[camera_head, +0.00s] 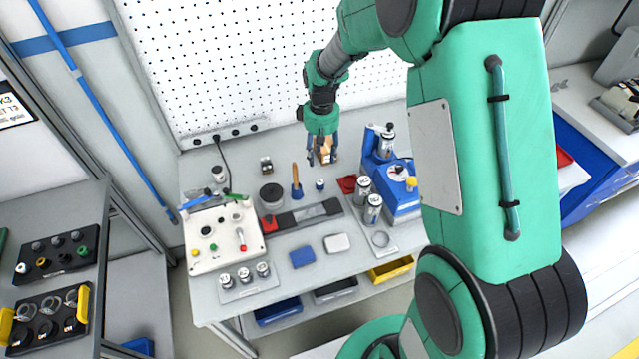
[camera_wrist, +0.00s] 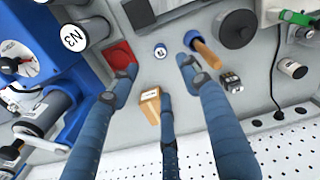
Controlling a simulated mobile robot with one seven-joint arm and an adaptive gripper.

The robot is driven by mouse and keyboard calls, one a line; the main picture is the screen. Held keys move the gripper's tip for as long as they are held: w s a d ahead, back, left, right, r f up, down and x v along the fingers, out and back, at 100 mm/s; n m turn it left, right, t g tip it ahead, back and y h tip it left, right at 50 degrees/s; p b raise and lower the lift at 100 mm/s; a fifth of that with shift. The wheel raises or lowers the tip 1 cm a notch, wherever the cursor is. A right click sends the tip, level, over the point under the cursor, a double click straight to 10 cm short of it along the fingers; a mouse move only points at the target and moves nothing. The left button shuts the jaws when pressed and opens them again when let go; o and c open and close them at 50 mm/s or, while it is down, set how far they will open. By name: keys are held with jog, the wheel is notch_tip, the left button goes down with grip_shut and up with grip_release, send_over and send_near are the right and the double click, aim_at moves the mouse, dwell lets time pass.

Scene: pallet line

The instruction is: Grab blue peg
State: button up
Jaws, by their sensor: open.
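A small blue peg (camera_head: 320,185) with a pale, marked top stands upright on the grey workbench (camera_head: 255,290). In the wrist view the blue peg (camera_wrist: 160,51) shows just beyond my fingertips, between the left and right fingers. My gripper (camera_head: 321,150) points down over the back of the bench, behind the peg. Its three blue fingers are spread open and hold nothing in the wrist view (camera_wrist: 158,77). The peg is apart from the fingers. A wooden block (camera_wrist: 150,105) shows between the left and middle fingers.
A dark round pot (camera_head: 271,195) and the pegboard wall (camera_head: 230,60) are nearby.

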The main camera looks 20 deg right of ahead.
aim_at(320, 183)
jog(key=f, duration=0.1)
jog(key=w+f, duration=0.1)
jog(key=shift+d+f, duration=0.2)
jog(key=shift+f, duration=0.15)
jog(key=shift+f, duration=0.1)
jog(key=shift+f+b, duration=0.4)
jog(key=shift+f, duration=3.8)
jog(key=shift+f, duration=0.1)
jog(key=shift+a+f+b, duration=0.1)
jog(key=shift+f+b, duration=0.3)
jog(key=shift+f, duration=2.1)
grip_shut()
